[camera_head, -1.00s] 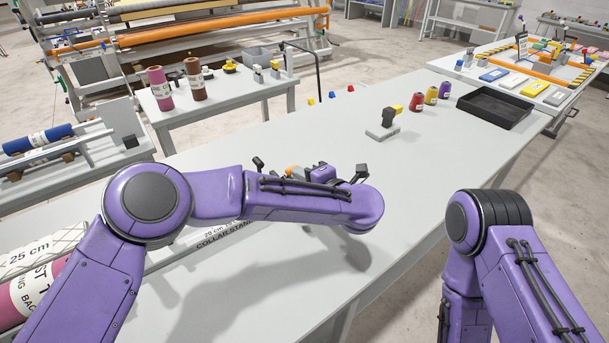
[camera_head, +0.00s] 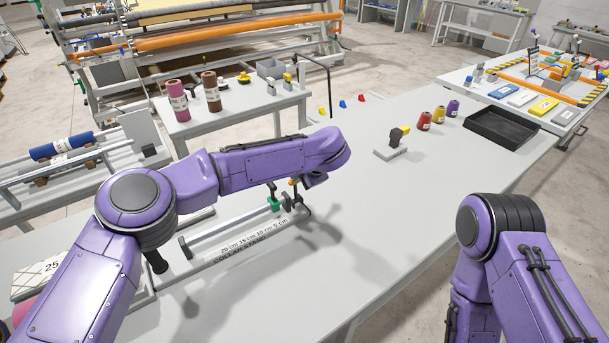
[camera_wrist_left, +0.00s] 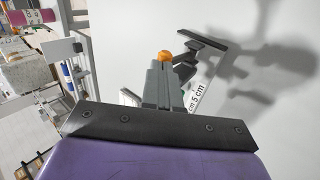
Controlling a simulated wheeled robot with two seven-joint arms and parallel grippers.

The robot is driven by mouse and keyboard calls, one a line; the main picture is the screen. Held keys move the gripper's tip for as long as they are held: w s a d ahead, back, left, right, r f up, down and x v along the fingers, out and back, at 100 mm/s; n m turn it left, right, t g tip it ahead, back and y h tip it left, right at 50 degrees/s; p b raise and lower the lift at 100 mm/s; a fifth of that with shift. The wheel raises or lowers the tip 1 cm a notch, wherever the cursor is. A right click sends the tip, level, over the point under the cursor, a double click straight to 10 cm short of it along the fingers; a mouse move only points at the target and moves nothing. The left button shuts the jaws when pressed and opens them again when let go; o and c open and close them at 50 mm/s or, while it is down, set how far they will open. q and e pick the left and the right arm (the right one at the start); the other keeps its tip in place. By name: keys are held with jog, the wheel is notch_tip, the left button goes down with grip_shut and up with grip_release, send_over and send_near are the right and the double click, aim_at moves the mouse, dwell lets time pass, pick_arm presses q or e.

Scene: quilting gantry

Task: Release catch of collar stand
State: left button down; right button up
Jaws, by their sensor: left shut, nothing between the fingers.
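The collar stand (camera_head: 240,240) lies on the worktable, a long pale base with centimetre marks and a rail above it. A green collar (camera_head: 274,203) sits near the rail's far right end, and an orange knob (camera_head: 292,183) shows just beside it. My left arm passes over the stand, and its hand is mostly hidden in the head view. In the left wrist view my left gripper (camera_wrist_left: 163,70) is shut and empty, with the orange knob (camera_wrist_left: 166,57) showing right at its fingertips. I cannot tell whether they touch. My right gripper is out of view.
A small grey stand with a black and yellow head (camera_head: 392,145), several thread cones (camera_head: 424,121) and a black tray (camera_head: 503,132) stand farther right. A side table with pink and brown rolls (camera_head: 211,92) is behind. The table's front middle is clear.

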pick_arm(q)
jog(key=shift+w+a, duration=0.65)
jog(key=shift+w, duration=0.2)
jog(key=shift+d+f, duration=0.1)
jog(key=shift+d, duration=0.1)
jog(key=shift+a+r+p, duration=0.15)
jog(key=shift+r+p, duration=0.7)
jog(key=shift+r, duration=0.05)
jog(key=w+a+r+v, duration=0.1)
jog(key=w+v, duration=0.1)
jog(key=v, duration=1.2)
jog(key=shift+r, duration=0.25)
